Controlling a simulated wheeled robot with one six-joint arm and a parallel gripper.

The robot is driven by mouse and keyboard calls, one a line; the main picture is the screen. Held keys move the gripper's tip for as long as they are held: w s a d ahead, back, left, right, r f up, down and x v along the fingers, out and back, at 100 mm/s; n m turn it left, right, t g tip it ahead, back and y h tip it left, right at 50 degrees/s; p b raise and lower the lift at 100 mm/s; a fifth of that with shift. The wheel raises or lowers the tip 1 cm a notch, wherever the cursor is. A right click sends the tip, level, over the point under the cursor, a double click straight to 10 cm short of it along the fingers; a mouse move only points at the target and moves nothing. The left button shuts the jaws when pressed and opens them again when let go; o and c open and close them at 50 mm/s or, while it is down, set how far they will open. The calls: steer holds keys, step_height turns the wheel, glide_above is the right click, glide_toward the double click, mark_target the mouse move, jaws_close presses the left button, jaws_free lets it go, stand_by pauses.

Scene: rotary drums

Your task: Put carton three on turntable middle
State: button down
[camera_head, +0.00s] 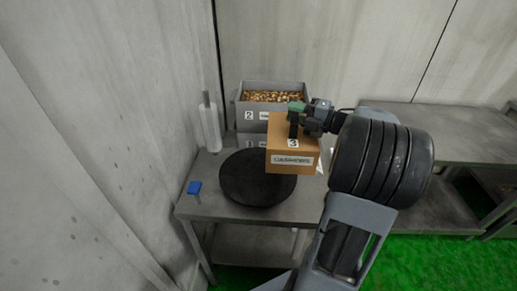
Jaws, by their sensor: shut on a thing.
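Carton three (292,158) is a brown box with a "3" label and a name label on its front. My gripper (296,119) is shut on the carton's top part from the right. The carton overlaps the right part of the black round turntable (250,181) in the picture. I cannot tell whether it touches the turntable or hangs above it. The turntable lies on a grey metal table (199,204), and its left and front parts are bare.
A grey bin (242,107) marked 2, full of small brown pieces, stands behind on another bin. A white roll on a post (210,126) stands at the back left. A small blue object (195,187) lies at the table's left edge. Another metal table (455,133) stands at right.

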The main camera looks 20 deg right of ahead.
mark_target(275, 127)
steer(key=w+a, duration=0.1)
steer(key=w+a+f, duration=0.1)
steer(key=a, duration=0.1)
steer(key=w+a+f, duration=0.1)
steer(key=shift+w+a+p, duration=0.15)
steer(key=shift+a+p, duration=0.05)
steer(key=shift+p, duration=0.1)
steer(key=w+a+f, duration=0.3)
steer(key=a+f, duration=0.1)
steer(key=f, duration=0.5)
steer(key=shift+w+a+f, duration=0.15)
steer(key=shift+w+f, duration=0.05)
steer(key=shift+f, duration=0.25)
steer(key=c, duration=0.9)
jaws_free()
